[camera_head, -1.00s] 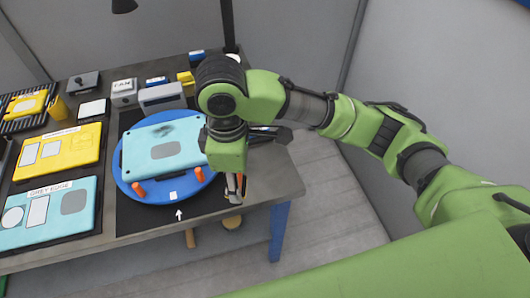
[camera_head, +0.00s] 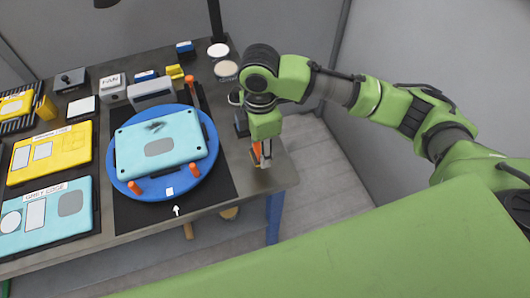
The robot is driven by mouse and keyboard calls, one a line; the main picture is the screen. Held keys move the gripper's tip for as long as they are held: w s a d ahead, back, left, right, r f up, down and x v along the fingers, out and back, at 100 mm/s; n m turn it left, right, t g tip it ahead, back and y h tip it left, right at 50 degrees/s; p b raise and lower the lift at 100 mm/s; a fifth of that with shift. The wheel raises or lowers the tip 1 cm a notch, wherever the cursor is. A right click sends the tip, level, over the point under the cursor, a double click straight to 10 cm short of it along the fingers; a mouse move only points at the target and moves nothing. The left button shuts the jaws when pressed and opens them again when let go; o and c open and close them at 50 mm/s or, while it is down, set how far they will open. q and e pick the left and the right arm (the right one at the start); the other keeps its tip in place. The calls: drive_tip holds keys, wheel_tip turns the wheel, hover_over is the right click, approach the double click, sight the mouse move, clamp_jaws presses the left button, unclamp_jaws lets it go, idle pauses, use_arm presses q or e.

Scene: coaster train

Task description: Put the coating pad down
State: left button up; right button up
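My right gripper (camera_head: 262,158) points down over the right edge strip of the workbench, to the right of the black mat. Its fingers are small and partly hidden by the green wrist, with orange and pale parts between or beside them. I cannot tell whether it is open or shut, or whether the coating pad is in it. I cannot pick out the coating pad for certain. A light blue panel (camera_head: 185,128) with a grey patch and a dark smudge lies on a blue round turntable (camera_head: 205,176). My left gripper is not in view.
Two pale round discs (camera_head: 218,50) (camera_head: 226,69) lie at the bench's back right. A yellow panel (camera_head: 75,139) and another light blue panel (camera_head: 85,222) lie left. Small boxes, including a grey one (camera_head: 151,91), stand behind the turntable. The front right bench corner (camera_head: 278,178) looks clear.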

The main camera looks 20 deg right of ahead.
drive_tip(key=shift+w+d+f, duration=0.15)
drive_tip(key=shift+d+f, duration=0.25)
drive_tip(key=shift+f, duration=0.15)
drive_tip(key=f+p, duration=0.1)
drive_tip(key=f, duration=0.2)
drive_tip(key=shift+d, duration=0.2)
drive_tip(key=shift+w+f, duration=0.1)
drive_tip(key=shift+f, duration=0.15)
drive_tip(key=o, duration=1.1)
drive_tip(key=shift+f, duration=0.1)
drive_tip(key=shift+c, duration=0.2)
wheel_tip(320, 180, up, 12)
drive_tip(key=shift+r+b, duration=0.15)
drive_tip(key=shift+b, duration=0.7)
